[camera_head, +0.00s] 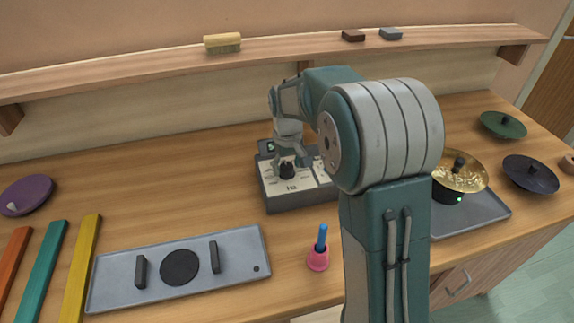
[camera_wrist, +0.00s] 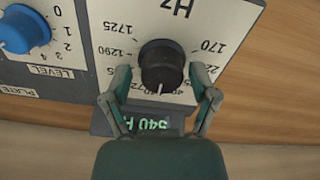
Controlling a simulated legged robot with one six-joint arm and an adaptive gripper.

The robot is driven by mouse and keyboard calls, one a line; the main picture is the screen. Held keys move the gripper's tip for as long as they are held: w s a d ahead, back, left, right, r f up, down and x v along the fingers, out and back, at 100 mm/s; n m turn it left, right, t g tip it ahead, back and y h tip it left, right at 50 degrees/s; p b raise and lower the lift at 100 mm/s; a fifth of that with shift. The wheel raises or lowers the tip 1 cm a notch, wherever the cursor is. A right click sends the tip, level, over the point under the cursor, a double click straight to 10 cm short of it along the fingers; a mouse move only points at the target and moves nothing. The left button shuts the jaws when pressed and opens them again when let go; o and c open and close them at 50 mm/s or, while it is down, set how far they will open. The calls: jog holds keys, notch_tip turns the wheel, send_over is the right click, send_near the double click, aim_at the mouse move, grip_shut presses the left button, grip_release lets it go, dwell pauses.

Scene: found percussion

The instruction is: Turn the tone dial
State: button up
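The tone dial is a black knob with a white pointer line on the pale "Hz" panel of a grey box (camera_head: 300,199); the knob (camera_wrist: 162,66) shows in the wrist view and the head view (camera_head: 287,172). Its pointer points down the wrist picture, towards my gripper's palm. A green display (camera_wrist: 155,124), partly hidden by my gripper, seems to read 540. My gripper (camera_wrist: 160,75) is at the knob, one finger on each side. The fingers look open, with a narrow gap to the knob on each side. In the head view, my arm covers the box's right part.
A blue "LEVEL" knob (camera_wrist: 24,28) sits beside the tone dial on the same box. A pink cup (camera_head: 318,259) with a blue stick, a grey plate (camera_head: 222,279) and coloured bars (camera_head: 78,270) lie in front. A gold cymbal (camera_head: 464,174) stands right.

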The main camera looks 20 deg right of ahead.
jog(key=shift+a, duration=0.1)
jog(key=c, duration=0.6)
jog(key=shift+f+m, duration=0.1)
jog(key=shift+m, duration=2.7)
jog(key=shift+s, duration=0.1)
jog(key=o, duration=1.2)
jog(key=shift+c, duration=0.2)
jog(key=shift+a, duration=0.1)
